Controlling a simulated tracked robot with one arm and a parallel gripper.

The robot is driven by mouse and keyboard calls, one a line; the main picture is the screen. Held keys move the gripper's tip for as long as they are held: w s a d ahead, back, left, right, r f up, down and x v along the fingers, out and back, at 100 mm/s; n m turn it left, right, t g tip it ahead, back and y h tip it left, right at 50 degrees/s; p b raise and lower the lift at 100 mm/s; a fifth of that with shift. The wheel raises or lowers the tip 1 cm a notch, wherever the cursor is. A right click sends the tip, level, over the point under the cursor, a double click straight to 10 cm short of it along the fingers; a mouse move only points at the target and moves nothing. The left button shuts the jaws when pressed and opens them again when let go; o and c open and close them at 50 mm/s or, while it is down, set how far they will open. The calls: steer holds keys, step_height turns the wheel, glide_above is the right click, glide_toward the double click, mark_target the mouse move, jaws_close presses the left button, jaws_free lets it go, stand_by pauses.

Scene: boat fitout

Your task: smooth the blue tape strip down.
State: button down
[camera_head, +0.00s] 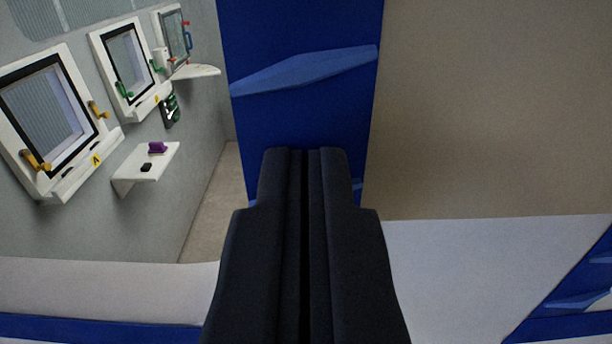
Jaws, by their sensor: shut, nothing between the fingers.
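A wide dark blue strip (300,120), which looks like the tape, runs up the middle of the view to the top edge. A lighter blue raised ridge (305,70) crosses it at a slight slant and looks like a lifted fold. Slivers of another lighter blue patch show at both sides of my gripper, which hides most of it. My gripper (305,152) is shut and empty, its dark fingers side by side. Its tips appear in front of the strip, below the upper ridge in the picture. I cannot tell whether they touch it.
More blue strip with lighter ridges (575,302) lies at lower right. A blue band (100,328) runs along the lower left. At left, a grey wall holds framed windows (48,115) with coloured latches and a small white shelf (148,165). A bare beige surface (490,110) fills the right.

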steer(key=shift+r, duration=0.25)
steer(key=shift+r, duration=1.15)
steer(key=shift+s, duration=0.1)
steer(key=shift+r, duration=1.8)
steer(key=shift+r, duration=0.1)
steer(key=shift+r, duration=0.75)
